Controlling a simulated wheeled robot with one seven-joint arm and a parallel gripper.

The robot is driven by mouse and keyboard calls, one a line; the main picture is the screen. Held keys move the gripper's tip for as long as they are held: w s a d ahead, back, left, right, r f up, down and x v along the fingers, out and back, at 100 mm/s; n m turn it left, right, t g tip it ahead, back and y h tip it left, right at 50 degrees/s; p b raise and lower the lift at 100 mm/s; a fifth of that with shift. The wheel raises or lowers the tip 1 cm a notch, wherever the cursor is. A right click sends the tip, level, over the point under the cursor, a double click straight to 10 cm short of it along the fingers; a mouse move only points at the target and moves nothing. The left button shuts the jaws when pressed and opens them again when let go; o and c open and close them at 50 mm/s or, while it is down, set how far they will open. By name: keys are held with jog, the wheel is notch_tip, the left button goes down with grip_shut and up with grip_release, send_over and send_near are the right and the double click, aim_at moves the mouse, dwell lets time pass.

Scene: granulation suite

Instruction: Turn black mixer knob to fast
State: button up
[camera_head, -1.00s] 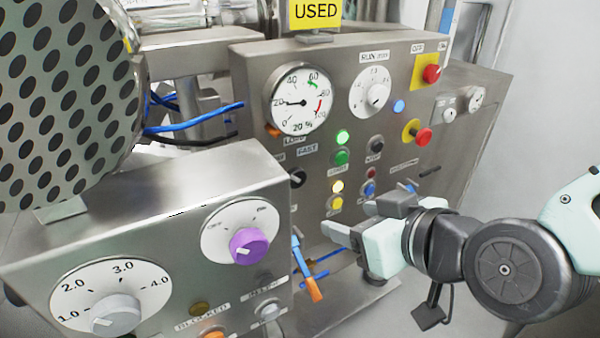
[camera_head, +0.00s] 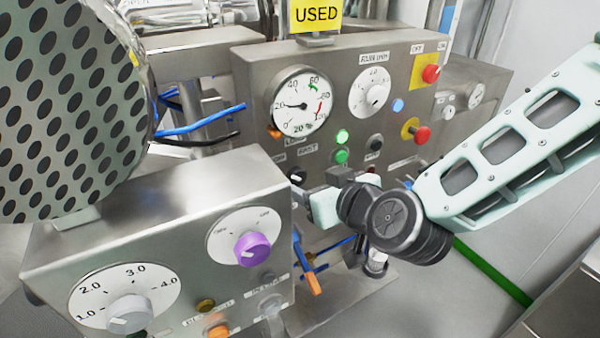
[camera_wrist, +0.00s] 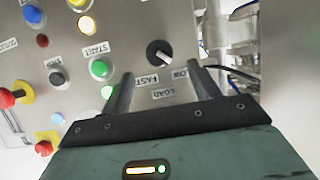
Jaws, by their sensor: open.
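The black mixer knob (camera_wrist: 158,52) shows in the wrist view, on the steel panel just beyond my fingertips. Its white pointer slants down and right, toward a partly covered label reading "LOW" (camera_wrist: 180,74). The "FAST" label (camera_wrist: 147,79) sits down and left of the knob. My gripper (camera_wrist: 161,74) is open and empty, with one finger on each side of the labels. The knob is beyond the fingertips and not between them. In the head view the knob (camera_head: 298,173) shows small, just above my gripper (camera_head: 306,192).
Green start buttons (camera_wrist: 99,68) and other coloured buttons lie left of the knob in the wrist view. A nearer steel box (camera_head: 190,190) with a purple knob (camera_head: 252,249) and a grey knob stands left of my gripper. A red-and-yellow emergency button (camera_head: 422,134) sits right.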

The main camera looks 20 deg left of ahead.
aim_at(298, 178)
jog(key=p+x, duration=0.2)
jog(key=x, duration=0.5)
jog(key=shift+d, duration=0.1)
jog(key=c, duration=1)
